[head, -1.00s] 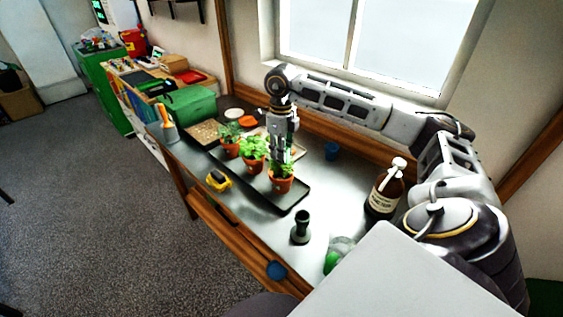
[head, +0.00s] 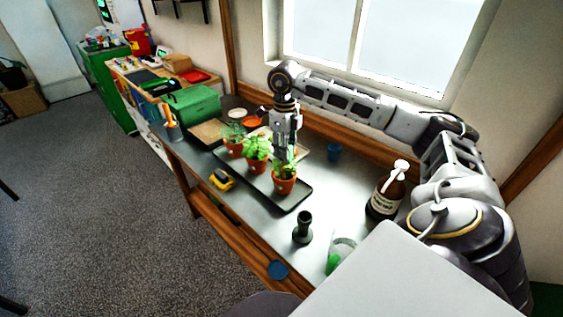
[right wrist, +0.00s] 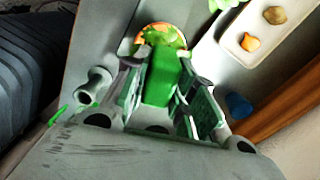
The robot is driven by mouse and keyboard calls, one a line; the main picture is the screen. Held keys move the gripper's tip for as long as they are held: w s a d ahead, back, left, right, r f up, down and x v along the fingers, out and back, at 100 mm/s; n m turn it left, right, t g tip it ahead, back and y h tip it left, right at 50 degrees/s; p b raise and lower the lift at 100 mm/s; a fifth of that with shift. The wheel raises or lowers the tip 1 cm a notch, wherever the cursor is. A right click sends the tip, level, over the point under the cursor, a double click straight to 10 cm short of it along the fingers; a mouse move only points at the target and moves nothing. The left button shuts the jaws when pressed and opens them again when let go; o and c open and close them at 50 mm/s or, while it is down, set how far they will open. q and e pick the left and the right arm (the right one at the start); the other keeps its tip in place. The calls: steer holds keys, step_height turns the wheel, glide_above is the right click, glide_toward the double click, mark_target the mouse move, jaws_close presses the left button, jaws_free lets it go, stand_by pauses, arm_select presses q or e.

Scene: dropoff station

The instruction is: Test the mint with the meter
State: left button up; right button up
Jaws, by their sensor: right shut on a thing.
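Three leafy plants in terracotta pots stand in a row on a black tray (head: 291,205): a far pot (head: 234,152), a middle pot (head: 257,167) and a near pot (head: 284,187). I cannot tell by labels which is the mint. My right gripper (head: 286,152) points down over the near plant. In the right wrist view its fingers (right wrist: 162,95) are shut on a green block-shaped thing, probably the meter (right wrist: 161,78). The near pot's orange rim and leaves show just beyond the meter. The meter's lower end is hidden. My left gripper is not in view.
A brown pump bottle (head: 385,195), a blue cup (head: 333,152), a dark upright object (head: 303,230) and a clear vessel with green (head: 341,255) stand to the right. A yellow-black tool (head: 221,180) lies at the front edge. A green box (head: 192,104) stands at the far end.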

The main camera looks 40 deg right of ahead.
steer(key=shift+r, duration=0.3)
steer(key=shift+r+p, duration=0.3)
steer(key=shift+p, duration=0.05)
steer(key=shift+r+p, duration=0.6)
steer(key=shift+r, duration=0.6)
steer(key=shift+r+p, duration=0.6)
steer(key=shift+p, duration=0.05)
steer(key=shift+r, duration=0.3)
steer(key=shift+r+p, duration=0.25)
steer(key=shift+p, duration=0.1)
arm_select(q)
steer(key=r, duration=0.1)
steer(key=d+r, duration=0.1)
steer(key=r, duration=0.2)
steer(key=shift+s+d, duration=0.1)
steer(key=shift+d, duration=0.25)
